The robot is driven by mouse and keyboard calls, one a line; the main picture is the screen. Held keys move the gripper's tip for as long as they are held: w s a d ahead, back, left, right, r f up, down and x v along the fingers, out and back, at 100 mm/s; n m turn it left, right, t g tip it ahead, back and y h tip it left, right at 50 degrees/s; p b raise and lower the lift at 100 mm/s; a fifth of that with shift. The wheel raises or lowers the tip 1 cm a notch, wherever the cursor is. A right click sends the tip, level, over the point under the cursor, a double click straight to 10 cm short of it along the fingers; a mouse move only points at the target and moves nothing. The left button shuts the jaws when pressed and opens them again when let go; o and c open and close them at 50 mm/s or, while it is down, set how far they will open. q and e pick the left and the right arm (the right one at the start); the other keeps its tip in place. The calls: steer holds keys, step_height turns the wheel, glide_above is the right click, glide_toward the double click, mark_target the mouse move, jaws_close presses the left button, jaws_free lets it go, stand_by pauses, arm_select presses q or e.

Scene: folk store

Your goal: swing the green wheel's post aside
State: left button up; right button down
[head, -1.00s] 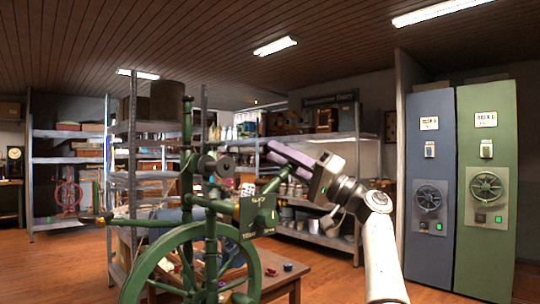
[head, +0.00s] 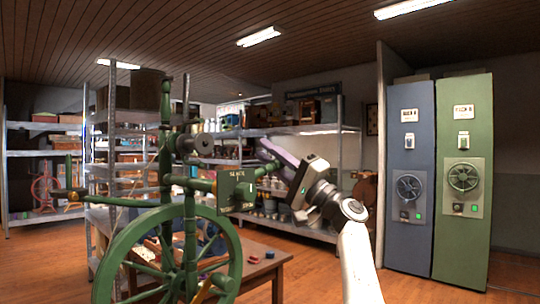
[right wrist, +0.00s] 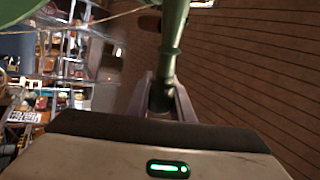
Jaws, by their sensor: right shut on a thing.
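The green spinning wheel (head: 234,255) stands in front of me, its rim low in the head view. A green upright (head: 166,120) rises above it. A green block with a label (head: 237,190) sits on its frame, and a short green post (head: 264,170) slants up right from it. My right gripper (head: 276,157) is shut on this post. In the right wrist view the green post (right wrist: 174,35) runs down between the fingers of my right gripper (right wrist: 162,95), with a dark part at the grip. My left gripper is not in view.
A wooden table (head: 265,262) with small items stands behind the wheel. Metal shelves (head: 312,130) line the back. A blue cabinet (head: 408,240) and a green cabinet (head: 462,245) stand at the right. The floor before the cabinets is clear.

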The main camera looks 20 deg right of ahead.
steer(key=shift+f, duration=0.25)
steer(key=c, duration=1.6)
jaws_free()
steer(key=shift+o, duration=0.2)
steer(key=shift+r, duration=0.1)
steer(key=shift+d, duration=0.1)
steer(key=b+v, duration=0.2)
steer(key=v, duration=0.8)
steer(key=shift+s, duration=0.15)
